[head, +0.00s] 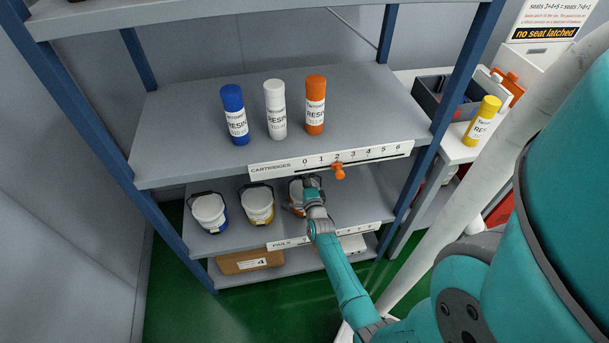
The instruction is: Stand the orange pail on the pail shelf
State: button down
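The orange pail (294,193) is a white tub with a dark rim, with a bit of orange low on its side. It is on or just above the pail shelf (345,207), right of the other two pails; its base is hidden, so I cannot tell whether it touches the shelf. My gripper (306,190) reaches in from the front and covers most of this pail. The fingers are too small and overlapped to tell whether they are open or shut on it.
A blue-banded pail (210,213) and a yellow-banded pail (257,205) stand to the left. The shelf above (365,105) holds blue, white and orange resin cartridges, with a scale strip (290,166) on its front edge. A cardboard box (250,261) lies below. Shelf space right of my gripper looks free.

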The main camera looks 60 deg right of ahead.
jog(key=shift+d, duration=0.1)
jog(key=c, duration=1.2)
grip_release()
jog(key=shift+f, duration=0.1)
